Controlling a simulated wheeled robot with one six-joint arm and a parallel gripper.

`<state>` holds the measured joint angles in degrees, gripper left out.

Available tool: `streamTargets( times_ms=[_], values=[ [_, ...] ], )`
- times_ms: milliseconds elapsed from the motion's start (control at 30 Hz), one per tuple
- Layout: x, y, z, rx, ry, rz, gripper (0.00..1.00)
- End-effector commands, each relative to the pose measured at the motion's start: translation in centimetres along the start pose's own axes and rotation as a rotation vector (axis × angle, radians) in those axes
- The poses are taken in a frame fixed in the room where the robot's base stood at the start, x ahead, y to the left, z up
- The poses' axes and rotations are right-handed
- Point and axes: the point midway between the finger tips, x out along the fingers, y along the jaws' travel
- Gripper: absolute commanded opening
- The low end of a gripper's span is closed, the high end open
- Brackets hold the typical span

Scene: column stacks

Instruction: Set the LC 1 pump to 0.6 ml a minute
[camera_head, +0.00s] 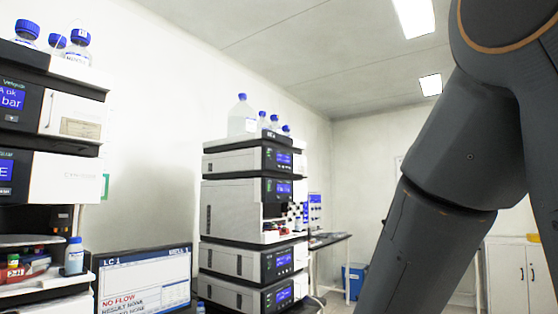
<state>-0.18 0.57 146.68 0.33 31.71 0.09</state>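A column stack stands at the left edge, cut off by the frame. Its upper module (75,115) has a blue display (12,97) with the letters "A ok" and "bar" and a small button below it. The module under it (65,178) has a blue display (6,172) ending in "E". A monitor (145,282) beside this stack is headed "LC 1" and reads "NO FLOW" in red. No flow setting is readable, and I cannot tell for sure which module is the LC 1 pump. My arm crosses the right side; my gripper is out of view.
A second stack (228,225) with several blue displays stands farther back in the middle, a clear bottle (242,118) on top. Blue-capped bottles (80,47) stand on the left stack. A side table (330,240), blue box (355,277) and white cabinet (510,272) are behind.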

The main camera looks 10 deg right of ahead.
Motion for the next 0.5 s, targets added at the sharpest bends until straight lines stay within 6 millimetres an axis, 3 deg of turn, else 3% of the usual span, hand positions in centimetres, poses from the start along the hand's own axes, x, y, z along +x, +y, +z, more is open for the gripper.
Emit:
streamTargets(
  times_ms=[267, 433, 500],
  values=[
    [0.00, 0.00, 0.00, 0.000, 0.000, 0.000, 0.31],
    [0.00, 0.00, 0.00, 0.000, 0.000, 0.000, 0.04],
    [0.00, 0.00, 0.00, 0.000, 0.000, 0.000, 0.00]
  ],
)
